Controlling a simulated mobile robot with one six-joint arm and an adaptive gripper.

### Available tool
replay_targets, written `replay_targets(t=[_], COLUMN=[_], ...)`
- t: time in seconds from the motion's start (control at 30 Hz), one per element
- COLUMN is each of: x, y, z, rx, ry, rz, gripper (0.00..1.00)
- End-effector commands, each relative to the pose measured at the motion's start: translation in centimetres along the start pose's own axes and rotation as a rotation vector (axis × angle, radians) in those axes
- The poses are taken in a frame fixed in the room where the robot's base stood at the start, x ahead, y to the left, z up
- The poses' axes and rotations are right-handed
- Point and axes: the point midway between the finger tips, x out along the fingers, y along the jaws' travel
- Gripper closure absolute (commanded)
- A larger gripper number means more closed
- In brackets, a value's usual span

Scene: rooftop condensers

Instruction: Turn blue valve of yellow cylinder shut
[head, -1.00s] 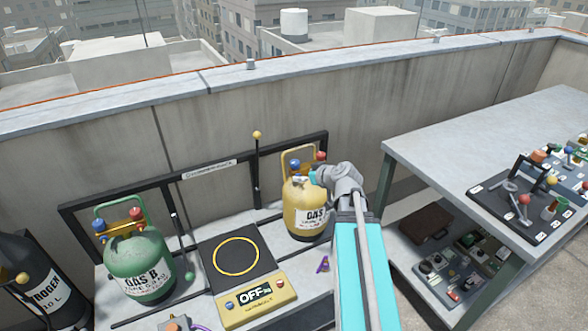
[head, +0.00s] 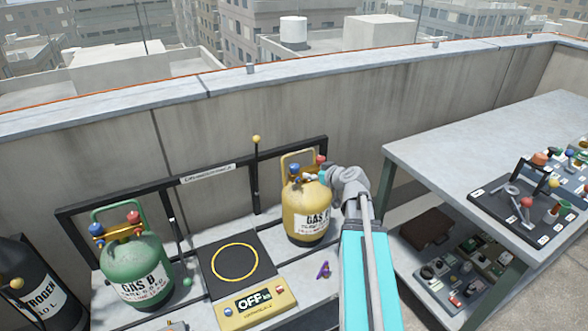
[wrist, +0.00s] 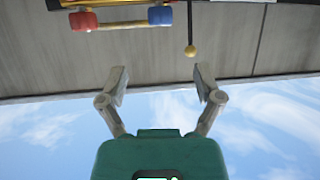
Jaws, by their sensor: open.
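The yellow cylinder (head: 304,222) stands upright on the bench, inside the right bay of the black rack. Its blue valve (head: 295,170) is on the left of its top, and its red valve (head: 320,159) is on the right. My gripper (head: 323,177) is beside the cylinder's top, to the right of the blue valve; its fingertips are hard to make out there. In the wrist view my gripper (wrist: 160,76) is open with nothing between its fingers. The blue valve (wrist: 160,15) and red valve (wrist: 84,21) show at the top edge, apart from the fingers.
A green cylinder (head: 140,268) with its own blue and red valves stands at left, beside a dark nitrogen cylinder (head: 40,290). A scale (head: 258,303) reading OFF lies between the cylinders. A grey table (head: 450,150) stands at right; a parapet wall runs behind.

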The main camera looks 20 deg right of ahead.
Motion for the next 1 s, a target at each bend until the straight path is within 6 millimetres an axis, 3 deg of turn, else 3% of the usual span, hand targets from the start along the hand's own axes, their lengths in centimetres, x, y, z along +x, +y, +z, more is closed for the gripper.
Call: replay_targets(t=[0.6, 0.8, 1.0], x=[9.3, 11.4, 12.3], y=[0.0, -0.1, -0.1], z=[0.2, 0.1, 0.0], rx=[-0.001, 0.000, 0.000], ry=[0.000, 0.000, 0.000], rz=[-0.002, -0.002, -0.002], gripper=[0.16, 0.16, 0.16])
